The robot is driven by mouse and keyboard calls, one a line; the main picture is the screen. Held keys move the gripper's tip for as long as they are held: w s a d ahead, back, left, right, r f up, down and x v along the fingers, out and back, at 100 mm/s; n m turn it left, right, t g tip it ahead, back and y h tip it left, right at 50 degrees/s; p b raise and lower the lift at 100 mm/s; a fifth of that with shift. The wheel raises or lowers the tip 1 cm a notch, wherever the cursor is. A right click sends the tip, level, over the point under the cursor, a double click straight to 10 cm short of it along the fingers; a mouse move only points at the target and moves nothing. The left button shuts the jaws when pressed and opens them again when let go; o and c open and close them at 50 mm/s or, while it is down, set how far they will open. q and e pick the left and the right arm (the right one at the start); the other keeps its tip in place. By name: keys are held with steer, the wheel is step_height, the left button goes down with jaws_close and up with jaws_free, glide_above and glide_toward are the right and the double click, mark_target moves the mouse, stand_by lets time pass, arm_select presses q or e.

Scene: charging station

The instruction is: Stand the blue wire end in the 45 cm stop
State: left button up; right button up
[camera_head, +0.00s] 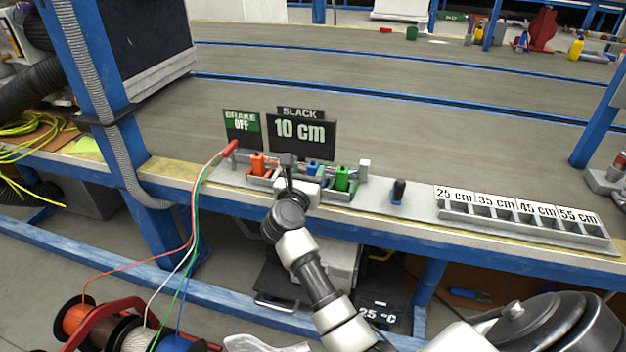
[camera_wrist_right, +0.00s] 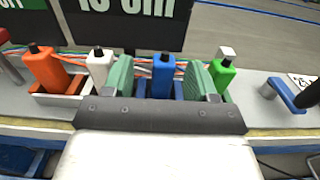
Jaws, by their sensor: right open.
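The blue wire end (camera_head: 313,168) stands upright in a holder at the bench front; in the right wrist view the blue wire end (camera_wrist_right: 163,76) is between the two green finger pads. My right gripper (camera_wrist_right: 160,85) is open, with a pad on each side of it and gaps visible. In the head view my right gripper (camera_head: 288,168) is over the holder row and partly hides it. The 45 cm stop (camera_head: 530,218) is a compartment in the grey rack at the right, under its white label. My left gripper is not in view.
Orange (camera_wrist_right: 44,70), white (camera_wrist_right: 99,66) and green (camera_wrist_right: 222,78) wire ends stand beside the blue one. Behind them are the 10 cm slack sign (camera_head: 301,135) and the brake sign (camera_head: 242,130). A dark-handled tool (camera_head: 398,191) stands between holders and rack.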

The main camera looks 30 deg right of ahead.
mark_target(311, 169)
steer(key=b+x, duration=0.2)
steer(key=x, duration=0.2)
steer(key=shift+d+f, duration=0.1)
steer(key=shift+d, duration=0.25)
steer(key=shift+w+d, duration=0.2)
steer(key=shift+d, duration=0.1)
steer(key=c, duration=1)
